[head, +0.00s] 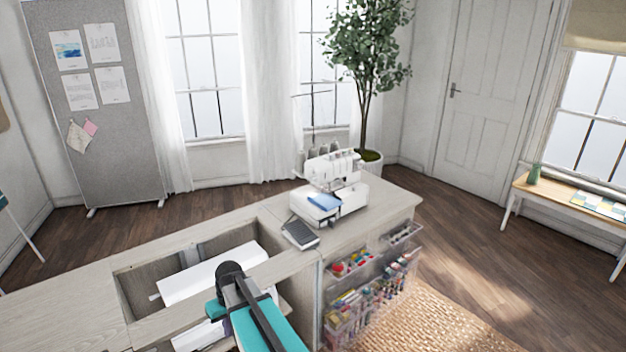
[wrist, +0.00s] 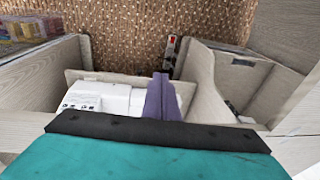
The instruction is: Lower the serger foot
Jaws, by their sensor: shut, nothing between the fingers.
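The white serger (head: 336,186) stands on the right part of the cabinet top in the head view, with thread cones behind it and a blue cloth (head: 324,202) at its front. Its presser foot and foot lever are too small to make out. The serger does not show in the wrist view. My gripper (wrist: 163,98) shows in the wrist view as two purple fingers shut together, with nothing between them. It is over the cabinet's open well, apart from the serger. In the head view my teal arm is at the bottom centre, and the fingertips cannot be made out.
A white machine (head: 210,275) sits low in the cabinet well; it also shows in the wrist view (wrist: 115,98). A dark flat object (head: 300,235) lies left of the serger. Clear bins (head: 372,290) of supplies hang on the cabinet's front. A plant (head: 366,75) stands behind.

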